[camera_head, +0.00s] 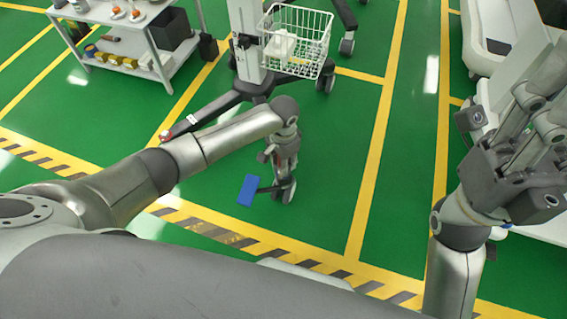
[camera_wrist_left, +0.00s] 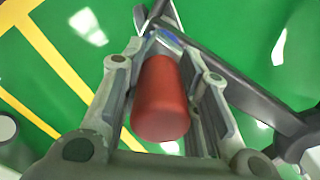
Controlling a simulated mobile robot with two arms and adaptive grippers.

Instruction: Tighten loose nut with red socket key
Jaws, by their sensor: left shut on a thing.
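My left gripper (camera_head: 283,163) hangs low in front of the wheeled stand, at the end of the left arm. In the left wrist view it is shut on a red cylindrical handle (camera_wrist_left: 160,102), which I take to be the red socket key. The handle lies lengthwise between the fingers, its rounded end towards the camera. A small blue piece (camera_wrist_left: 168,40) shows at its far end, near the fingertips. I cannot make out the nut in either view. My right gripper (camera_head: 525,125) is raised at the right edge; its finger opening is unclear.
The stand's dark base leg (camera_head: 215,108) spreads below its pole and wire basket (camera_head: 298,42). A blue plate (camera_head: 247,190) is beside the gripper, near a caster (camera_head: 286,192). A shelf cart (camera_head: 120,70) stands at upper left. The green floor (camera_head: 335,160) right of the gripper is clear.

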